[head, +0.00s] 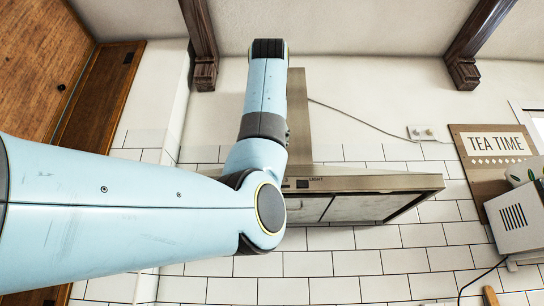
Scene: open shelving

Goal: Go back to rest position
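My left arm comes in from the left as a large pale blue link, bends at a round joint near the middle of the head view, and rises toward the ceiling. Its upper part ends in a dark grey section near the top. No gripper fingers show on it, so I cannot see the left gripper. My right arm and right gripper are not in the picture. No loose object is seen held.
A range hood (365,183) on the white tiled wall (305,264) is partly hidden behind my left arm. A wooden door (37,62) is at left. Dark beams (202,50) cross above. A "TEA TIME" board (497,144) and a white appliance (517,217) are at right.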

